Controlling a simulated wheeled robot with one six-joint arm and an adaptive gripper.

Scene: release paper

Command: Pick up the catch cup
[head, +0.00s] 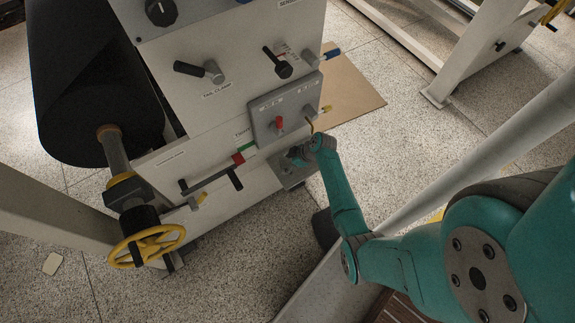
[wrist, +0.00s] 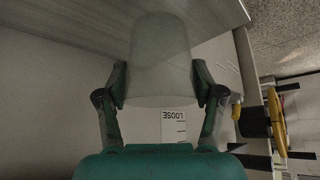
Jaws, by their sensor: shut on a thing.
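The catch cup (wrist: 160,60) is a pale, translucent, tapered cup in the wrist view. My gripper (wrist: 161,85) is shut on it, with one dark finger pad against each side. In the head view my gripper (head: 300,153) is at the front of the white machine, just above a small grey shelf (head: 291,177). The cup cannot be made out clearly in the head view. Whether the cup still touches the shelf cannot be told.
A grey control box (head: 285,108) with a red switch sits just above my gripper. A lever with a dark handle (head: 236,180) sticks out to its left. A yellow handwheel (head: 147,246) is at lower left. Open speckled floor (head: 420,140) lies to the right.

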